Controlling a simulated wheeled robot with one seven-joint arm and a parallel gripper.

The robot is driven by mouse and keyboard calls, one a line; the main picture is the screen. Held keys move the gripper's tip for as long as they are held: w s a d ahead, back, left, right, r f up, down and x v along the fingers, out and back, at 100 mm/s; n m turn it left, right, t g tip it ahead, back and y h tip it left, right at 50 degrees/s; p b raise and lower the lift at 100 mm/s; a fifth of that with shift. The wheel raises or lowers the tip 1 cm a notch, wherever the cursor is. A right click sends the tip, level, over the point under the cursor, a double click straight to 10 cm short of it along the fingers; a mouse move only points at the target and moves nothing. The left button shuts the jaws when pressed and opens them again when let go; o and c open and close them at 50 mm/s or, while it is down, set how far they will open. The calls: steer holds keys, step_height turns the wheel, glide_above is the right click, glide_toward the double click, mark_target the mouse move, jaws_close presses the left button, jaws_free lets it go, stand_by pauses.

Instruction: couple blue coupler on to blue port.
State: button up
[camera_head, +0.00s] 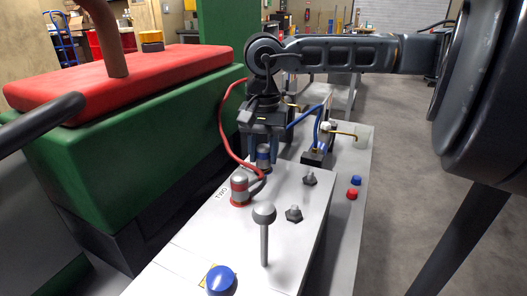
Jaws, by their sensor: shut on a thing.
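My gripper (264,156) points down from the arm above the light grey panel. Its fingers are on both sides of the blue coupler (263,154), a small grey cylinder with a blue band, and are shut on it. The coupler looks upright, with its lower end close to the panel. I cannot tell whether it touches the panel or is seated. No blue port can be made out; the coupler and fingers cover the spot beneath them. A blue hose (303,117) shows right of the gripper.
A red-banded coupler (240,188) with a red hose (226,125) stands just front-left of the gripper. A green housing (140,130) with a red pad rises left.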

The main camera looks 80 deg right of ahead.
mark_target(265, 146)
steer(key=shift+f, duration=0.2)
steer(key=o, duration=1.2)
steer(key=shift+o, duration=0.2)
steer(key=shift+r, duration=3.95)
steer(key=shift+s, duration=0.1)
